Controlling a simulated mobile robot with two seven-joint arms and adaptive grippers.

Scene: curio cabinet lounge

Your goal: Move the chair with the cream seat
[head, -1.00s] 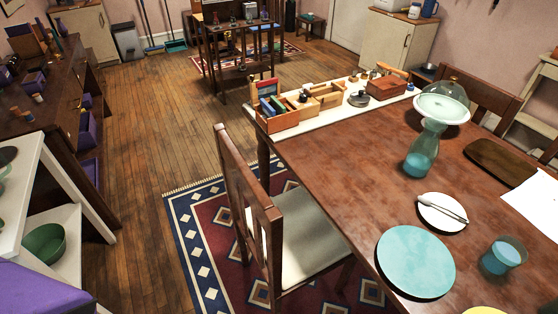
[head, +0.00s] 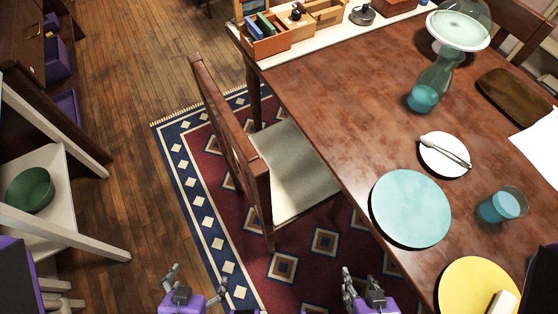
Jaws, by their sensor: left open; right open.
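The chair with the cream seat (head: 290,172) stands on the patterned rug, its brown wooden back (head: 236,140) facing left. Its seat is partly under the edge of the brown table (head: 330,110). My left gripper (head: 197,282) is at the bottom of the head view, open and empty, below and left of the chair. My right gripper (head: 364,284) is at the bottom, open and empty, below and right of the chair, close to the table's edge. Neither gripper touches the chair. The chair's far legs are hidden.
The rug (head: 285,266) lies under the chair. A white shelf (head: 70,240) with a green bowl (head: 30,189) stands at left. Bare wood floor (head: 130,110) lies between it and the rug. A teal plate (head: 411,208) and yellow plate (head: 475,288) sit near the table's edge.

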